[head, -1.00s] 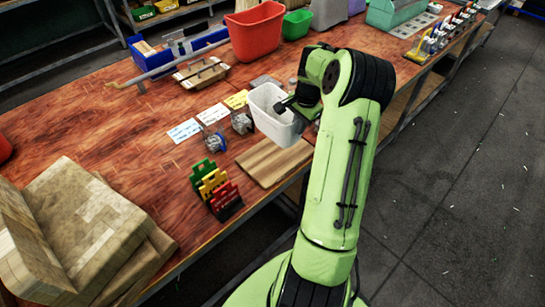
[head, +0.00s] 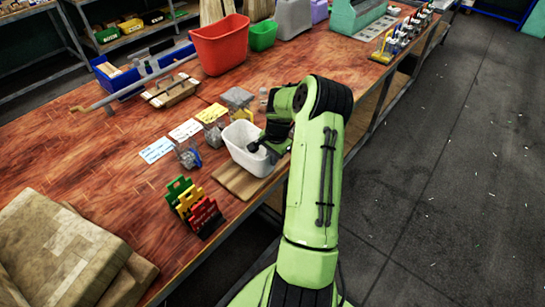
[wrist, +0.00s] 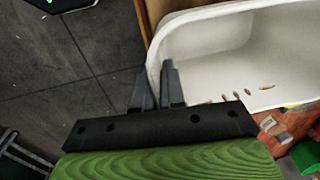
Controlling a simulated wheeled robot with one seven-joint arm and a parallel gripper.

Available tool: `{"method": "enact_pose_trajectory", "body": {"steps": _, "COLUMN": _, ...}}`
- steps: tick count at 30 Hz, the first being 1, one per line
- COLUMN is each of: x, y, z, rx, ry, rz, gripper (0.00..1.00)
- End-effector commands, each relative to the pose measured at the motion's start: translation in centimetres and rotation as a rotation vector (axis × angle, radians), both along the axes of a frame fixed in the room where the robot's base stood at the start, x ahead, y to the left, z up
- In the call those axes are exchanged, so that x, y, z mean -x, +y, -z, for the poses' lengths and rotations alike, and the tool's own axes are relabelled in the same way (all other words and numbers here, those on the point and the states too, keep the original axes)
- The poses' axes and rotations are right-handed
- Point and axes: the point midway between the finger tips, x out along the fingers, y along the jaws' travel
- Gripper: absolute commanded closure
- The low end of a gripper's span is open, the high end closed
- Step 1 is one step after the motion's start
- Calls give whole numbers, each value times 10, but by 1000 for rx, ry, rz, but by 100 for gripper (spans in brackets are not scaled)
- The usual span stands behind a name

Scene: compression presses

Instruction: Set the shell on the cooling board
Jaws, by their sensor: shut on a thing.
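The shell, a white open-topped tub (head: 240,136), stands upright over the wooden cooling board (head: 230,184). The board lies near the table's front edge, and its left and front parts show beside the tub. I cannot tell whether the tub's base touches the board. My gripper (head: 257,146) is shut on the tub's right-hand rim. In the wrist view the two fingers (wrist: 158,88) pinch the white wall of the tub (wrist: 215,60). Several small brownish bits show inside it. My arm hides the board's right end.
Green, yellow and red stands (head: 193,206) sit left of the board, close to it. Coloured cards (head: 185,130) and small grey pieces lie behind. A red bin (head: 221,46) stands at the back, and brown boxes (head: 60,245) fill the front left.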

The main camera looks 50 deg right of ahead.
Motion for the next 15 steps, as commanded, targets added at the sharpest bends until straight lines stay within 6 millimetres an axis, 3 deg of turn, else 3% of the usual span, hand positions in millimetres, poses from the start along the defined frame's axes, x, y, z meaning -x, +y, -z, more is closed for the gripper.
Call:
{"method": "enact_pose_trajectory", "body": {"steps": 1, "x": 0, "y": 0, "z": 3, "rx": 0, "ry": 0, "rz": 0, "gripper": 100}}
{"method": "enact_pose_trajectory", "body": {"steps": 3, "x": 0, "y": 0, "z": 3, "rx": 0, "ry": 0, "rz": 0, "gripper": 83}}
{"method": "enact_pose_trajectory", "body": {"steps": 7, "x": 0, "y": 0, "z": 2, "rx": 0, "ry": 0, "rz": 0, "gripper": 65}}
{"method": "enact_pose_trajectory", "body": {"steps": 15, "x": 0, "y": 0, "z": 1, "rx": 0, "ry": 0, "rz": 0, "gripper": 65}}
